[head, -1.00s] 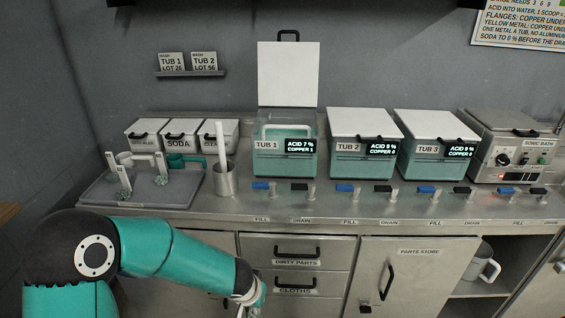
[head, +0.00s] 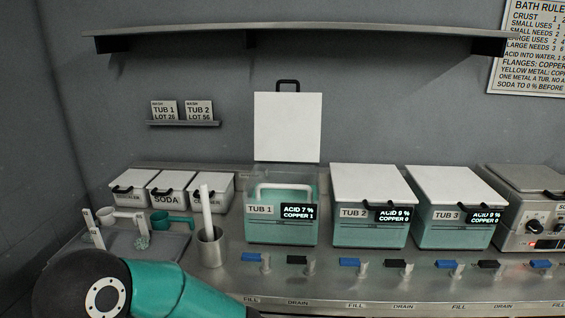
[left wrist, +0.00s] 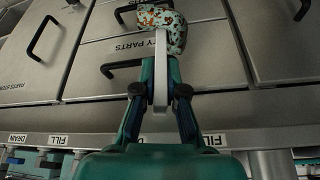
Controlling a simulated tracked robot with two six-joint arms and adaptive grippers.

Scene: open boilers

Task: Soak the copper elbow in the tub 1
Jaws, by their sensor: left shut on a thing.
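My left gripper (left wrist: 160,95) is shut on a flat grey strip (left wrist: 161,70). At the strip's far end is the copper elbow (left wrist: 165,28), reddish with green and white crust, held in front of the drawer fronts. Tub 1 (head: 280,229) stands on the bench in the head view, its white lid (head: 288,127) raised upright behind it. A white handle (head: 284,188) shows in its opening. Its display reads acid 7 %, copper 1. In the head view only my left arm shows, low at the left; the gripper is below the picture. My right gripper is not in view.
Tub 2 (head: 368,233) and tub 3 (head: 454,232) are lidded, with the sonic bath (head: 535,228) beyond. A metal cup (head: 210,250) holding a white rod stands left of tub 1. A grey tray (head: 120,252) holds small parts. Taps line the bench front; a shelf (head: 300,36) hangs above.

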